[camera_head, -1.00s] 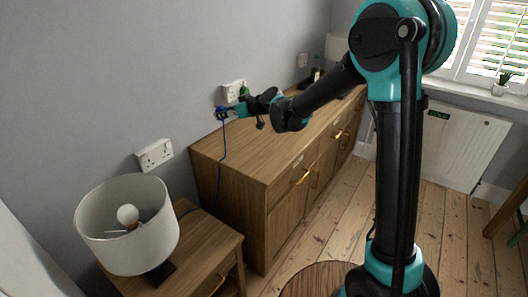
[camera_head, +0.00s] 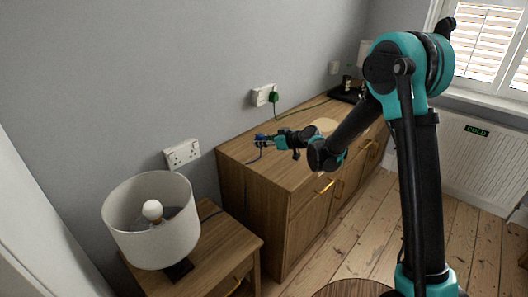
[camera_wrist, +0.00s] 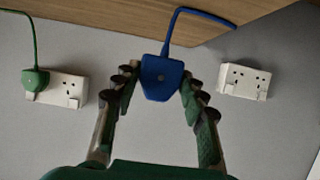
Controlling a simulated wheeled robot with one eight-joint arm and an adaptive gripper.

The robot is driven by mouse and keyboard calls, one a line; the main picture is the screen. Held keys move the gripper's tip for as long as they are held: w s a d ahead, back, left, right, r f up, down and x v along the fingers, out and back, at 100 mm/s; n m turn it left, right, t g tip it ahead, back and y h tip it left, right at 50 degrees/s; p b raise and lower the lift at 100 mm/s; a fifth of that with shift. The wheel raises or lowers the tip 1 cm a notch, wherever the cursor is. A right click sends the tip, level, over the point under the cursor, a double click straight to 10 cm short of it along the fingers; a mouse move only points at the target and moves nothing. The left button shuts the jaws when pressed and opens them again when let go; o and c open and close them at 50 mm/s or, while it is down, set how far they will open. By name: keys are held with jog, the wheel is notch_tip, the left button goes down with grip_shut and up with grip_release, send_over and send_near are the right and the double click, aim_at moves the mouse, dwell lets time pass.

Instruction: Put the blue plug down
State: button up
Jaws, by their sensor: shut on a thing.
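The blue plug (camera_wrist: 162,78) is held between the fingertips of my gripper (camera_wrist: 162,88) in the wrist view, with its blue cord rising to the wooden surface at the top of the picture. In the head view the blue plug (camera_head: 260,140) is small, at the tip of my gripper (camera_head: 268,141), over the left end of the wooden sideboard (camera_head: 285,170). I cannot tell whether the plug touches the sideboard top.
A green plug (camera_head: 273,97) sits in the wall socket (camera_head: 262,94) behind the sideboard, its cord crossing the top. Another double socket (camera_head: 183,153) is above a lamp (camera_head: 150,225) on a side table (camera_head: 230,243).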

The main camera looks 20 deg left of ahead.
aim_at(264, 159)
jog(key=shift+f, duration=2.4)
jog(key=shift+s+f, duration=0.1)
jog(key=shift+f, duration=0.45)
jog(key=o, duration=1.4)
jog(key=shift+s, duration=0.1)
